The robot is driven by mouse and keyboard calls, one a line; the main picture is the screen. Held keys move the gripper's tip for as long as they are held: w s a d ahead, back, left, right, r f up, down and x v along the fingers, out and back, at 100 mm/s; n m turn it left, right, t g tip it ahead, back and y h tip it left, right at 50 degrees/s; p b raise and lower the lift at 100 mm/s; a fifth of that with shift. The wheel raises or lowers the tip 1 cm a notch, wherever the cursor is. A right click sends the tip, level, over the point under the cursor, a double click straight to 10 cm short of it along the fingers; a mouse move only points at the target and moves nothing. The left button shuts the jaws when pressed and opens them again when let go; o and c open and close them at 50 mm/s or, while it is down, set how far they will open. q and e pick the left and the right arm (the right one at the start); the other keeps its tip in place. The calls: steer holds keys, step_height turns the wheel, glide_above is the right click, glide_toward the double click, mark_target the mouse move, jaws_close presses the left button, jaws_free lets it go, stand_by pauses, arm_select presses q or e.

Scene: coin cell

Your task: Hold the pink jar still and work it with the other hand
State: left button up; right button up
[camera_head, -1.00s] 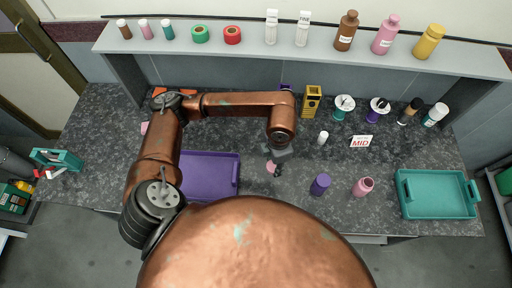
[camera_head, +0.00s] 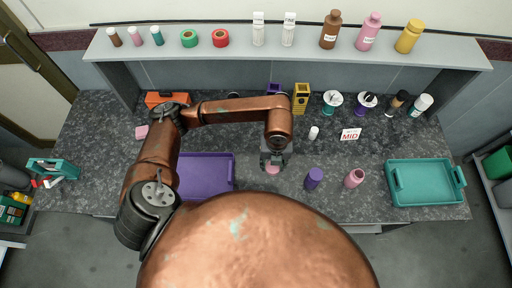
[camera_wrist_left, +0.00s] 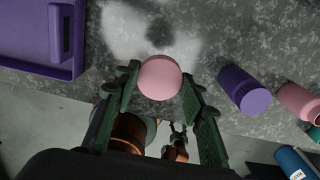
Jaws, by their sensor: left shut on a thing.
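A pink round-topped thing, seemingly the pink jar (camera_wrist_left: 160,77), is between the two green-black fingers of my left gripper (camera_wrist_left: 160,98) in the left wrist view. In the head view the jar (camera_head: 272,170) shows as a small pink patch just below my left gripper (camera_head: 272,161), over the dark speckled counter. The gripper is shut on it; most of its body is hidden. A small dark claw, seemingly my right gripper (camera_wrist_left: 178,131), shows low in the left wrist view, away from the jar. Its opening is too small to judge.
A purple jar (camera_head: 314,178) and another pink container (camera_head: 354,178) stand to the right. A purple tray (camera_head: 232,180) lies left, and a teal tray (camera_head: 390,190) far right. A shelf (camera_head: 280,55) runs along the back.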

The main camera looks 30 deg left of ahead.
arm_select(q)
steer(key=w+a+f, duration=0.2)
steer(key=w, duration=0.1)
steer(key=w+a+f, duration=0.2)
steer(key=a+f, duration=0.1)
steer(key=w+a+f, duration=0.2)
steer(key=w, duration=0.1)
steer(key=shift+w+a+f, duration=0.15)
steer(key=shift+w+f, duration=0.15)
steer(key=shift+f, duration=0.05)
steer(key=shift+w+a+f, duration=0.3)
steer(key=shift+w+f, duration=0.1)
steer(key=shift+f, duration=0.25)
steer(key=shift+w+a+f, duration=0.1)
steer(key=shift+w+f, duration=0.05)
steer(key=shift+f, duration=1.55)
steer(key=shift+f, duration=0.1)
steer(key=o, duration=1.3)
